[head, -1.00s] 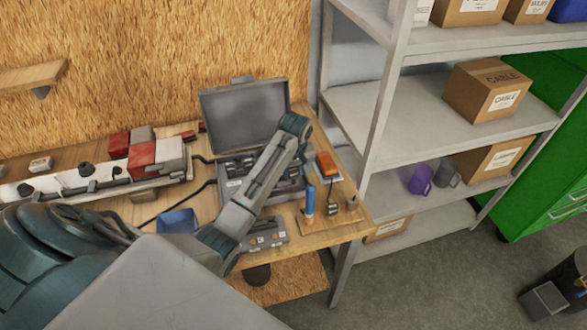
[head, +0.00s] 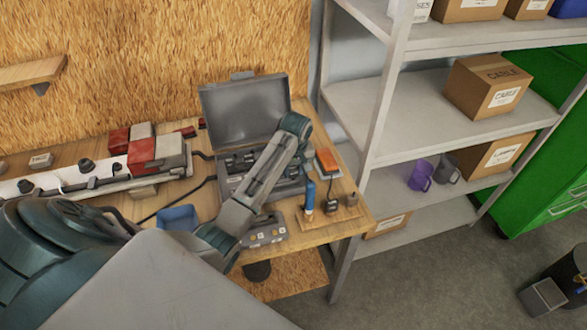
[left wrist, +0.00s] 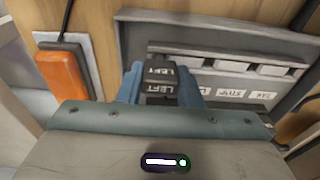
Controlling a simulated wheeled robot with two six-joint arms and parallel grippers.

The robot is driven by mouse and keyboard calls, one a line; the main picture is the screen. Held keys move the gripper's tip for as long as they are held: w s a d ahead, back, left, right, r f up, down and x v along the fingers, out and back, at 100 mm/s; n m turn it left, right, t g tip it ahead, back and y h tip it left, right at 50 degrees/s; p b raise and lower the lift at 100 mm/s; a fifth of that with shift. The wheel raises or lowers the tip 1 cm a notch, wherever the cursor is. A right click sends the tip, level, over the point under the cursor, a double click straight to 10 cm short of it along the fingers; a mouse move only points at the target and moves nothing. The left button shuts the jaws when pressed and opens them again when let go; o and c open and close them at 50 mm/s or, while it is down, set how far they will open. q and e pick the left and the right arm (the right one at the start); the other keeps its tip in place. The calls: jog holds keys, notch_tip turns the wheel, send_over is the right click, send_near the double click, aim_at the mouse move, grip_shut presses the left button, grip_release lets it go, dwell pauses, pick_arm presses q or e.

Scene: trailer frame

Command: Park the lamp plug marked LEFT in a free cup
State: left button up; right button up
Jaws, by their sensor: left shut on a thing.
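My left gripper (left wrist: 161,76) is shut on a dark plug (left wrist: 160,91) in the left wrist view. White LEFT lettering shows twice on the dark shape between its blue fingers. The plug is over or at the near edge of the open grey case (left wrist: 215,30), where several slots and white labels show. I cannot tell whether the plug touches the case. In the head view the same case (head: 243,110) stands open on the bench; my forearm hides the gripper and plug. My right gripper is not in view.
An orange block (head: 328,162) and a wooden stand (head: 345,212) with a blue-handled tool (head: 309,196) are right of the case. A grey labelled box (head: 266,232) and a blue tray (head: 178,218) lie in front. A metal shelf (head: 440,110) stands at the right.

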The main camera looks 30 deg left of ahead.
pick_arm(q)
jog(key=shift+f, duration=0.1)
jog(key=shift+f, duration=0.4)
dwell(0.3)
jog(key=o, duration=1.4)
jog(key=shift+s+r, duration=0.1)
jog(key=shift+r, duration=0.1)
